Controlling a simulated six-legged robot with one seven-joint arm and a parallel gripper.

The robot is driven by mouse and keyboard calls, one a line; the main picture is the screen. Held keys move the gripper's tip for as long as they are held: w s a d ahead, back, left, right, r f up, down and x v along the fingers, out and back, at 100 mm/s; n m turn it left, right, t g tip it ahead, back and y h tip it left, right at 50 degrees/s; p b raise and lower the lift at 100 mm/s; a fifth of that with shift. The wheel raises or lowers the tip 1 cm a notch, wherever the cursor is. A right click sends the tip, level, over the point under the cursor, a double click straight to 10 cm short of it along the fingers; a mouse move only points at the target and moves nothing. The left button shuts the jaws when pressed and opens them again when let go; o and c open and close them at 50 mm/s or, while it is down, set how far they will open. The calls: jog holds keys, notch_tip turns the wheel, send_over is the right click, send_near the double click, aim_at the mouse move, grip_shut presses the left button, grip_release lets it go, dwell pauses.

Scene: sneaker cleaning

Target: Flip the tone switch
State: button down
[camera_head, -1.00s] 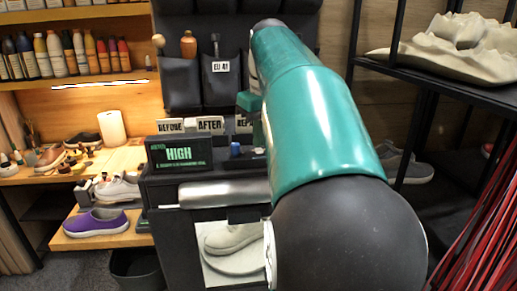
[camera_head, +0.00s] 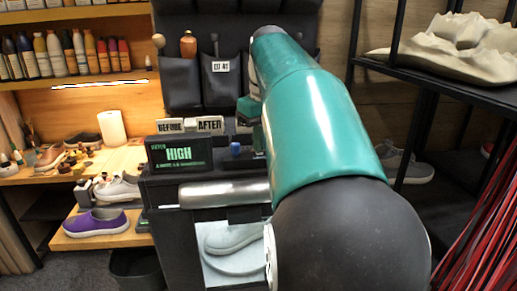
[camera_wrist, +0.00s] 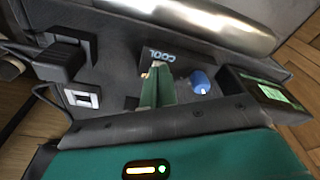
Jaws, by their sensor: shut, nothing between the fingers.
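A small dark block with the label "COOL" (camera_wrist: 163,55) sits on the dark panel in the wrist view, at the tips of my gripper. My gripper (camera_wrist: 156,72) is shut, its green fingers together with nothing between them. The tips are close against the label's near edge. A small brassy bit shows at the tips; I cannot tell if it is the tone switch's lever, and the fingers hide part of that spot. In the head view my arm hides most of this panel. A lit display reading "HIGH" (camera_head: 179,154) stands at the panel's left.
A blue knob (camera_wrist: 200,82) sits just right of my fingers, and a white-framed square part (camera_wrist: 82,97) lies to the left. A silver cylinder (camera_head: 224,194) runs along the panel's front, above a lit bay with a pale shoe (camera_head: 232,238). A black rack (camera_head: 440,75) stands right.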

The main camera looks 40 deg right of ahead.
notch_tip(320, 180, up, 7)
dwell(0.8)
dwell(0.5)
